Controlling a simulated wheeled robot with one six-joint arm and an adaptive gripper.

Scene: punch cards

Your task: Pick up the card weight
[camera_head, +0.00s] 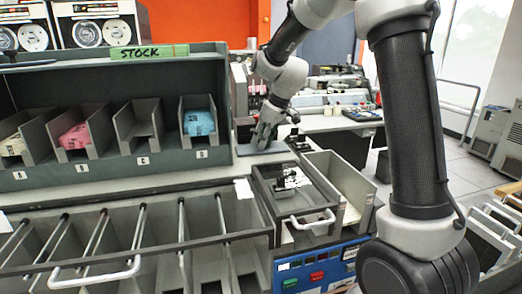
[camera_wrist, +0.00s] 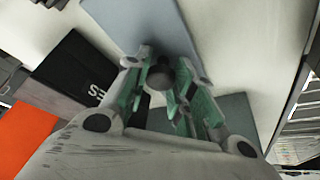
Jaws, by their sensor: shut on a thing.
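The rest of the weight is hidden by the fingers. Blue-grey flat surfaces (camera_wrist: 150,22) lie beneath and beside the fingers. I cannot tell whether the weight is touching the surface or lifted.
A stock rack (camera_head: 140,58) with bins of yellow, pink and blue cards stands left. A divided tray with rods (camera_head: 100,240) is in front. A dark box with white lettering (camera_wrist: 75,72) and an orange patch (camera_wrist: 25,140) lie left of the fingers in the wrist view.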

